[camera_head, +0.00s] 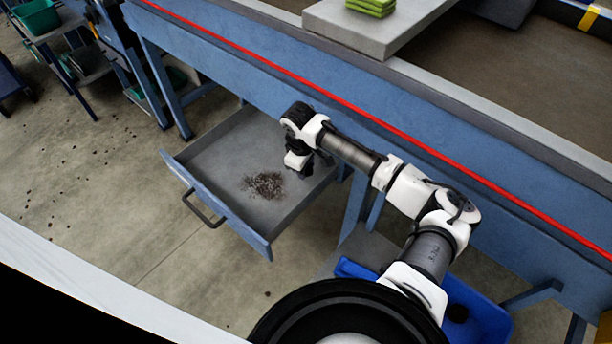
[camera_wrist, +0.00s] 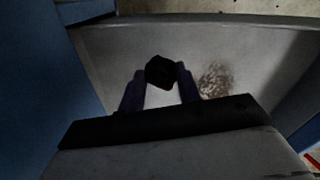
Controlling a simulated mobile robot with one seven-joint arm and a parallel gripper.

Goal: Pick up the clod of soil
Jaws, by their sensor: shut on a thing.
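My gripper (camera_wrist: 160,85) is shut on a dark, rounded clod of soil (camera_wrist: 160,71), which sits between the fingertips in the wrist view. In the head view my gripper (camera_head: 300,168) hangs over the right part of an open grey drawer (camera_head: 215,160). The clod cannot be made out there, hidden by the gripper or too small to tell. In the wrist view the drawer floor (camera_wrist: 115,55) lies behind the clod. I cannot tell whether the clod touches the floor.
Loose crumbs of soil (camera_head: 265,185) lie on the drawer floor beside my gripper. A blue bin (camera_head: 485,318) is at lower right.

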